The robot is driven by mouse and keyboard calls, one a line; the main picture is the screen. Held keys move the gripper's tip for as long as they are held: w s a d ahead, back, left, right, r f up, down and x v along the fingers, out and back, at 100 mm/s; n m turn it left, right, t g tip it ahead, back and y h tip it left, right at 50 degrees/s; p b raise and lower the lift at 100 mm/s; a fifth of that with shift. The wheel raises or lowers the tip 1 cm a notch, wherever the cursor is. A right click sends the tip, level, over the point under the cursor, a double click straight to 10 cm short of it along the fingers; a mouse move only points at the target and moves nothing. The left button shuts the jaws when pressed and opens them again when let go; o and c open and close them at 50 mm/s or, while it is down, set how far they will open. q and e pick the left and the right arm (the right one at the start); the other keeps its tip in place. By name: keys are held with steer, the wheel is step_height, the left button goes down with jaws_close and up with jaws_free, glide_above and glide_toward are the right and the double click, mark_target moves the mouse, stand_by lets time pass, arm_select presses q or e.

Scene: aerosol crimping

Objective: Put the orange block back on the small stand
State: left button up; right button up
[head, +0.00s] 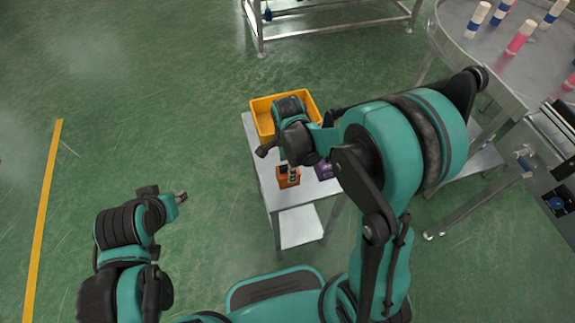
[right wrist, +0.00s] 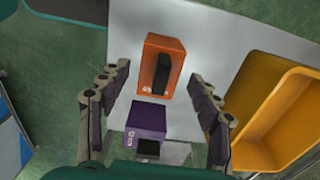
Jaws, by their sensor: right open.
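The orange block (head: 283,183) with a black handle stands on the white top of the small stand (head: 262,172), near its front edge. It also shows in the right wrist view (right wrist: 153,50). My right gripper (head: 293,176) is just above it, partly covering it in the head view. In the right wrist view the open right gripper (right wrist: 160,76) has its fingers apart on either side of the view, with the block between and beyond their tips, not gripped. My left gripper (head: 182,197) is over the floor at the left, away from the stand; its jaws are too small to read.
A purple block (right wrist: 147,118) stands close to the orange one. A yellow bin (right wrist: 272,98) takes up the back of the stand top. A round metal table (head: 470,45) with several coloured cans is at the upper right. Open green floor lies to the left.

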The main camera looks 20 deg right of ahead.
step_height(320, 180, up, 11)
steer(key=p, duration=0.4)
steer(key=s+d+r+n+t, duration=0.4)
steer(key=s+r+n+t, duration=0.3)
steer(key=n, duration=1)
steer(key=s+r, duration=0.1)
steer(key=s, duration=0.2)
steer(key=shift+s+d+r+n, duration=0.2)
steer(key=shift+d+n, duration=0.1)
steer(key=shift+d, duration=0.1)
steer(key=shift+w, duration=0.1)
steer(key=shift+f+b, duration=0.6)
steer(key=shift+f, duration=0.1)
